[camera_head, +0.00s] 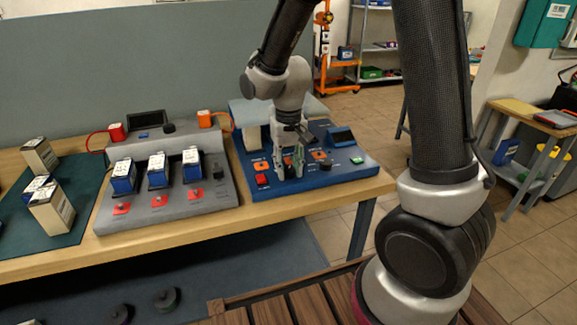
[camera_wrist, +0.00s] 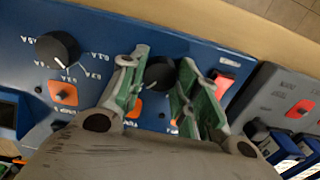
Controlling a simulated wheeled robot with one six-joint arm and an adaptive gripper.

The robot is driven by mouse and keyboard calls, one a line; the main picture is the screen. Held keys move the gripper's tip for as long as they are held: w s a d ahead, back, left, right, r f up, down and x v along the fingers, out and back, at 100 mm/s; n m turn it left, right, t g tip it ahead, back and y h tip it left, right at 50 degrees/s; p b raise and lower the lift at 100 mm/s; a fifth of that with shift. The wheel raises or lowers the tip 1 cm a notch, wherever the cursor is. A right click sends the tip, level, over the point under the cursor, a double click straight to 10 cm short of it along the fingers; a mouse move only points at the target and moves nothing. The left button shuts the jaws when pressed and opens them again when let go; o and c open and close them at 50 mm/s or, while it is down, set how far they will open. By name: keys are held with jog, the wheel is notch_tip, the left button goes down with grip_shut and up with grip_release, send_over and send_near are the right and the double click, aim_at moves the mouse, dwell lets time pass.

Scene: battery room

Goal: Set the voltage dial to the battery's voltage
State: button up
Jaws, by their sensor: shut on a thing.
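A blue panel (camera_head: 345,176) stands on the bench with two black dials. My gripper (camera_head: 290,170) reaches down to it from above. In the wrist view my gripper (camera_wrist: 160,85) has its green-padded fingers shut on one black dial (camera_wrist: 158,70), whose markings are mostly hidden. The other black dial (camera_wrist: 57,49) is free, with white labels around it that I cannot read surely; it also shows in the head view (camera_head: 325,165). A cream block (camera_head: 252,137) stands at the panel's back left. Three blue batteries (camera_head: 159,172) with white tops stand on a grey unit.
The grey unit (camera_head: 215,192) is left of the panel. Several cream boxes (camera_head: 50,210) stand on a green mat at the far left. The panel has a red button (camera_head: 262,179), a green button (camera_head: 356,160) and a small screen (camera_head: 341,137). The bench's right edge is close by.

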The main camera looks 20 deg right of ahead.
aim_at(289, 169)
jog(key=shift+n, duration=0.4)
jog(key=n, duration=0.6)
jog(key=shift+n, duration=0.3)
jog(key=n, duration=0.6)
jog(key=shift+n, duration=0.3)
jog(key=o, duration=1)
notch_tip(289, 169, up, 12)
